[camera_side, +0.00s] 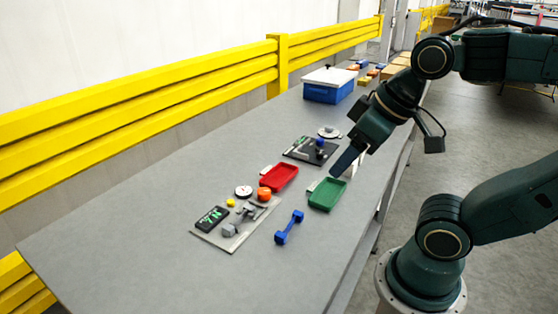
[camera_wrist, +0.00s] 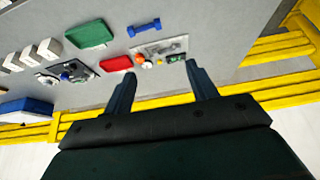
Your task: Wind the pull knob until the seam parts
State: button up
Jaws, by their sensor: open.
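A grey plate (camera_side: 200,236) near the left of the bench carries a black panel (camera_side: 212,219) with green and white marks, a grey mechanism (camera_side: 238,218), an orange round part (camera_side: 264,194), a yellow knob (camera_side: 230,202) and a white dial (camera_side: 243,192). A dark board (camera_side: 300,155) farther back carries a blue knob (camera_side: 320,143). I cannot tell which is the pull knob, and no seam is clear. My gripper (camera_side: 342,166) is open and empty above the bench near the green tray. Its two fingers (camera_wrist: 160,76) show in the wrist view, apart from the plate.
A red tray (camera_side: 279,178), a green tray (camera_side: 327,195) and a blue dumbbell-shaped piece (camera_side: 289,227) lie between and beside the boards. A blue box with a white lid (camera_side: 329,84) stands farther back. White blocks (camera_wrist: 28,55) show in the wrist view. A yellow rail (camera_side: 140,98) runs along the far edge.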

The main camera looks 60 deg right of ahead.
jog(key=m+g, duration=0.5)
jog(key=m, duration=0.1)
send_over(264, 191)
jog(key=f, duration=1)
jog(key=shift+d+f, duration=0.25)
jog(key=shift+f, duration=0.05)
jog(key=shift+f, duration=0.1)
notch_tip(264, 191, down, 14)
jog(key=shift+a+r, duration=0.15)
jog(key=shift+r, duration=0.1)
